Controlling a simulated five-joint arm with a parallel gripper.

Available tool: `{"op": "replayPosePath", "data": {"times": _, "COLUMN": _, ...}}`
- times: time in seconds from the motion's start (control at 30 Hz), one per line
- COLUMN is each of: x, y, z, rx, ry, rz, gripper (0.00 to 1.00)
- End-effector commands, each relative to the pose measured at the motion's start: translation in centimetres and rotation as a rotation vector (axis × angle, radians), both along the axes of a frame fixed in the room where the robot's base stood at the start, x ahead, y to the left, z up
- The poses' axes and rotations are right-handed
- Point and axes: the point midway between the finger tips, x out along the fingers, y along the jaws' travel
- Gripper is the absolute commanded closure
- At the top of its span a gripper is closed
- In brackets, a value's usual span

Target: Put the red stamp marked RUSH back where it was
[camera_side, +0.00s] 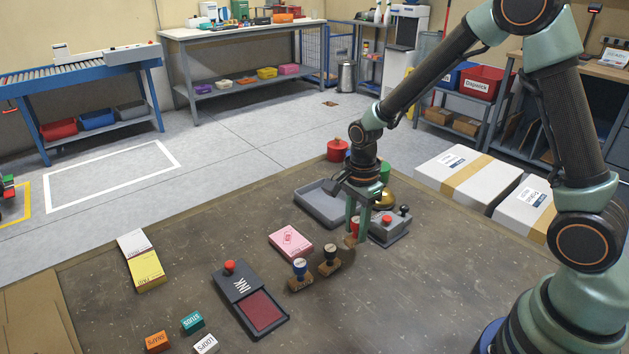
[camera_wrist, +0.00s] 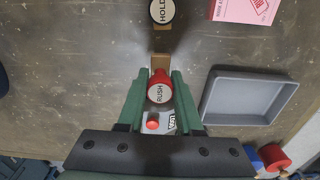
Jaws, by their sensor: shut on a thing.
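The red stamp marked RUSH (camera_wrist: 160,90) is between the two green fingers of my gripper (camera_wrist: 159,84), which is shut on its red handle. Its wooden base (camera_wrist: 160,62) shows beyond the fingertips. In the side view my gripper (camera_side: 358,216) points down over the table and partly hides the red stamp (camera_side: 351,240). Its base is low, near the table; I cannot tell if it touches. A black-handled stamp (camera_side: 330,260) stands to its left, with a blue-handled stamp (camera_side: 300,274) further left. In the wrist view a stamp marked HOLD (camera_wrist: 162,10) lies straight ahead.
A grey device (camera_side: 391,236) with a red button is close right of my gripper. An empty grey tray (camera_side: 308,203) is behind it. A pink card box (camera_side: 290,241) and the ink pad (camera_side: 262,312) are left. The front right table is clear.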

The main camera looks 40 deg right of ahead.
Motion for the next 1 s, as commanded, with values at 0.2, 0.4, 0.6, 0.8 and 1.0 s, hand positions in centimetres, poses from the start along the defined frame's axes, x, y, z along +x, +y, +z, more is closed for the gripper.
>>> {"op": "replayPosePath", "data": {"times": 0.2, "x": -0.1, "y": 0.0, "z": -2.9, "rx": 0.000, "ry": 0.005, "rz": 0.000, "gripper": 1.00}}
{"op": "replayPosePath", "data": {"times": 0.4, "x": 0.0, "y": 0.0, "z": -3.1, "rx": 0.000, "ry": 0.000, "rz": 0.000, "gripper": 1.00}}
{"op": "replayPosePath", "data": {"times": 0.6, "x": 0.0, "y": 0.0, "z": -3.3, "rx": 0.000, "ry": 0.002, "rz": 0.000, "gripper": 1.00}}
{"op": "replayPosePath", "data": {"times": 0.8, "x": 0.0, "y": 0.0, "z": -3.4, "rx": 0.000, "ry": 0.002, "rz": 0.000, "gripper": 0.36}}
{"op": "replayPosePath", "data": {"times": 1.0, "x": 0.0, "y": 0.0, "z": -3.3, "rx": 0.000, "ry": 0.002, "rz": 0.000, "gripper": 0.36}}
